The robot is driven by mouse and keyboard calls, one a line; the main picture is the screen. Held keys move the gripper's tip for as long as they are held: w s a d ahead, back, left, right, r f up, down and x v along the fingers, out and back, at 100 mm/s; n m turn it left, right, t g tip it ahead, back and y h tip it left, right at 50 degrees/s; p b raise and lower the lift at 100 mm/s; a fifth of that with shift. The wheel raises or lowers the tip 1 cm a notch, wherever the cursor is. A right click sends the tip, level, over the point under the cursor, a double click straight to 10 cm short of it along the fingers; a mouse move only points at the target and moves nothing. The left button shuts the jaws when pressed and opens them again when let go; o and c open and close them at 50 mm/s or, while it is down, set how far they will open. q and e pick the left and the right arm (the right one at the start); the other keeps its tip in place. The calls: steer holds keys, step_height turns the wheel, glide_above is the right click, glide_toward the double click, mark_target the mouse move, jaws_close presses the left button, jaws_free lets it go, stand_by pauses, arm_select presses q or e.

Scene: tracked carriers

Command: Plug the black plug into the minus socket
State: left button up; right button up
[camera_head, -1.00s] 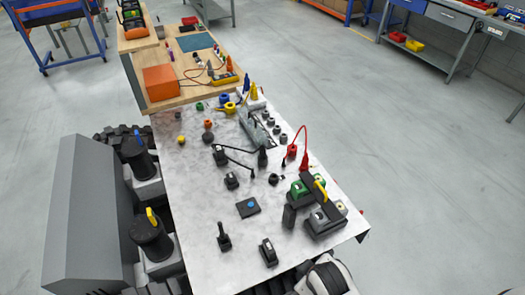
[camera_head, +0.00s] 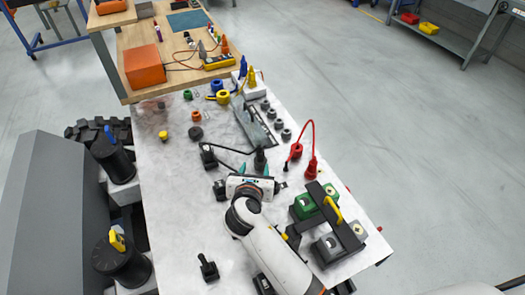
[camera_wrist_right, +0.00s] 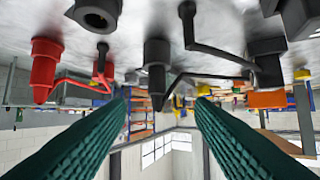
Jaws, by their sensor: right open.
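The black plug (camera_head: 260,160) stands upright on the white table (camera_head: 180,220), with a black cable running left to a small black block (camera_head: 208,157). In the right wrist view a dark upright plug body (camera_wrist_right: 157,62) shows between and beyond the fingertips. My right gripper (camera_head: 255,169) is open, its teal fingers pointing toward the black plug; it also shows in the right wrist view (camera_wrist_right: 162,98). Nothing is held between the fingers. My left gripper is not in view.
A red plug with a red cable (camera_head: 312,166) stands right of the black plug. A black-framed unit with a green block (camera_head: 305,206) and yellow handle stands at the right edge. Several grey round parts (camera_head: 279,124) line the right side. The table's left middle is mostly clear.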

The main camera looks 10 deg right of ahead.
mark_target(260, 156)
steer(key=x, duration=0.5)
steer(key=shift+w, duration=0.3)
steer(key=shift+w+d+f, duration=0.15)
steer(key=shift+w+d, duration=0.25)
steer(key=shift+w, duration=0.1)
steer(key=x, duration=0.4)
steer(key=shift+s+f, duration=0.1)
steer(key=shift+s, duration=0.1)
steer(key=shift+c, duration=1)
jaws_close()
